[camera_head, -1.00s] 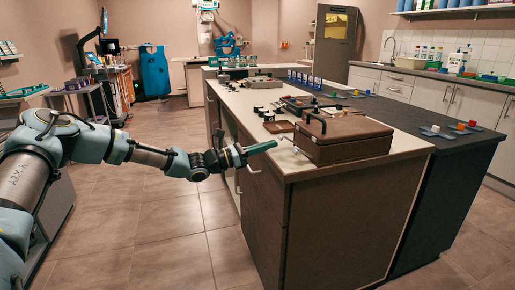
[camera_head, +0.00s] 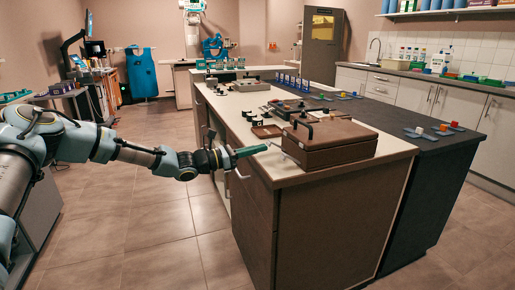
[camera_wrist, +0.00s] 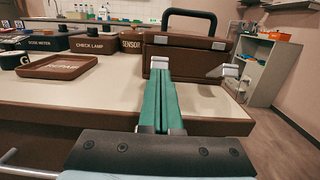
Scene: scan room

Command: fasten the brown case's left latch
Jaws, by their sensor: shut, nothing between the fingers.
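The brown case (camera_head: 335,150) sits with its lid down at the near end of the island counter, a dark handle on top. In the wrist view the case (camera_wrist: 200,87) is straight ahead. A pale metal left latch (camera_wrist: 160,61) shows just beyond my fingertips, its lower part hidden by them. The right latch (camera_wrist: 229,71) sticks out from the case front. My gripper (camera_wrist: 161,72) has its long green fingers together with nothing between them. In the head view my gripper (camera_head: 264,149) points at the case's left side, over the counter edge; whether it touches the latch I cannot tell.
A brown tray (camera_wrist: 68,66) lies left of my fingers, with dark labelled blocks (camera_wrist: 100,45) behind it. The pale counter top (camera_wrist: 115,92) is bare just left of the fingers. Cabinet handles (camera_head: 242,172) stick out below the counter edge. The floor on the left is open.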

